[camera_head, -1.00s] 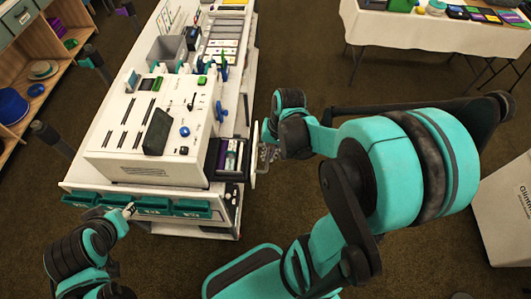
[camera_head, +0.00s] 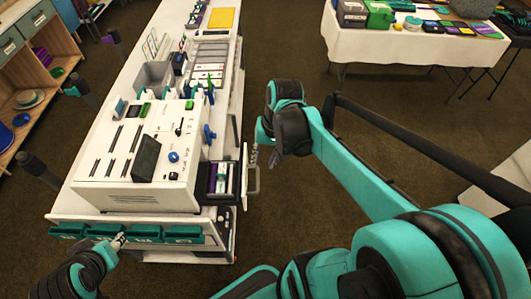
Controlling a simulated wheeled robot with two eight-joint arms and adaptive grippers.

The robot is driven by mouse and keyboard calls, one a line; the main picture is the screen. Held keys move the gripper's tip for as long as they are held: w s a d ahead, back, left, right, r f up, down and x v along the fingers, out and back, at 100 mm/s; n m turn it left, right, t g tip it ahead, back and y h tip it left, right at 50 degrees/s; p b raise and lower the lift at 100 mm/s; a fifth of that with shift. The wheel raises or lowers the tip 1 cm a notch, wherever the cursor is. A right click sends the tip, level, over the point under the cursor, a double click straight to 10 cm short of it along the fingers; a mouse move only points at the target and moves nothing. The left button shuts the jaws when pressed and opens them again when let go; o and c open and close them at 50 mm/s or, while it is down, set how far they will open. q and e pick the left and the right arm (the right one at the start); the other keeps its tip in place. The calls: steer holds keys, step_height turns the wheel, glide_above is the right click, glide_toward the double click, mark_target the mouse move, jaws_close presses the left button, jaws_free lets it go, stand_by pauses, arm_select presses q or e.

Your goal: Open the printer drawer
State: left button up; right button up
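The printer (camera_head: 100,193) is a white box with slots and a dark tilted screen, on a long white bench. Its drawer (camera_head: 222,197) stands pulled out at the printer's right side, with purple and white items inside. The drawer's white front panel (camera_head: 244,172) carries a metal handle (camera_head: 255,181). My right gripper (camera_head: 264,156) is just beyond the handle, beside the panel. Its fingers look apart, with nothing seen between them. My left gripper (camera_head: 119,241) is at the bench's near end, by the green bins; its fingers are too small to judge.
Green bins (camera_head: 185,235) line the bench's near end. A grey bin (camera_head: 154,76) and other items stand farther back on the bench. A table with a white cloth (camera_head: 400,48) is at the upper right. A wooden shelf (camera_head: 30,80) stands at the left. Open carpet lies right of the bench.

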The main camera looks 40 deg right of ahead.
steer(key=shift+s+d+r, duration=0.1)
steer(key=shift+r, duration=0.65)
steer(key=shift+s+d+r, duration=0.1)
steer(key=shift+r, duration=0.6)
steer(key=shift+w, duration=0.1)
